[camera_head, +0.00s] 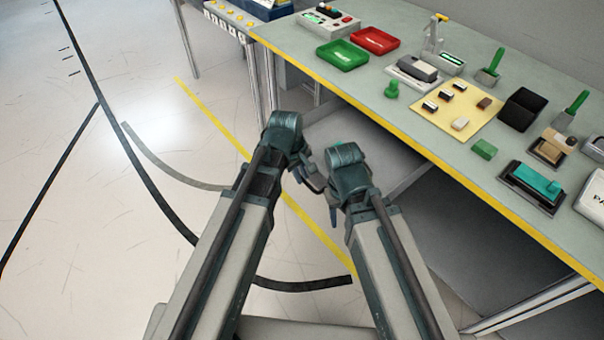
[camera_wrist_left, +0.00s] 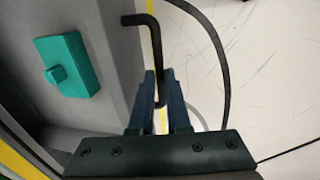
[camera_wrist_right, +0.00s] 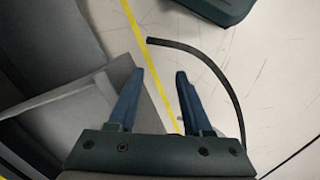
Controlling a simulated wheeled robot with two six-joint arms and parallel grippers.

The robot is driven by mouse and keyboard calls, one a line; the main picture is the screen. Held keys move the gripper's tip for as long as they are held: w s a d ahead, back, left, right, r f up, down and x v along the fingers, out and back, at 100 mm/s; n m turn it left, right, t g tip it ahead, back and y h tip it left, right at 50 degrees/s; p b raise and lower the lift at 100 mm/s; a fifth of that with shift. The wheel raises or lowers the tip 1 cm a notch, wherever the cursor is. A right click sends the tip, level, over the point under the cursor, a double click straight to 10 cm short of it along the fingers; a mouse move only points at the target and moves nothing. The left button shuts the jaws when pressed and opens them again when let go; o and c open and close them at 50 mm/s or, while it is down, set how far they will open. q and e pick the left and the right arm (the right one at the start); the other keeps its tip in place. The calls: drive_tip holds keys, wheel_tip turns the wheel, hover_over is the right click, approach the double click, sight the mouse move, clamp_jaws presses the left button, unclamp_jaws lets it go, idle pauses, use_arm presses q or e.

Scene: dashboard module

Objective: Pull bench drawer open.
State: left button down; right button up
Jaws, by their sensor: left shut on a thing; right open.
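The grey bench drawer (camera_head: 385,150) stands out from under the bench, open at least partly. In the left wrist view its grey wall (camera_wrist_left: 112,45) and a teal block with a small knob (camera_wrist_left: 68,66) inside it show. A black bent bar handle (camera_wrist_left: 151,42) runs along the drawer's outer side. My left gripper (camera_wrist_left: 160,78) is shut on this handle. In the head view my left gripper (camera_head: 312,180) is partly hidden by its wrist. My right gripper (camera_wrist_right: 160,75) is open and empty over the floor, beside a drawer corner (camera_wrist_right: 112,85).
The bench top (camera_head: 400,120) with its yellow edge lies above and right of the drawer. It carries a green tray (camera_head: 342,55), a red tray (camera_head: 374,40) and several small parts. The floor (camera_head: 80,200) at left is clear, with a yellow line and black strips.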

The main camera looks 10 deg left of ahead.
use_arm(q)
drive_tip(key=c, duration=0.9)
unclamp_jaws()
drive_tip(key=shift+r, duration=0.15)
drive_tip(key=r+p, duration=0.4)
drive_tip(key=s+a+r+p, duration=0.1)
drive_tip(key=r+p, duration=0.4)
drive_tip(key=s+r+p, duration=0.1)
drive_tip(key=r+p, duration=0.3)
drive_tip(key=shift+a+r+p, duration=0.15)
drive_tip(key=shift+a+p, duration=0.15)
drive_tip(key=shift+a, duration=0.1)
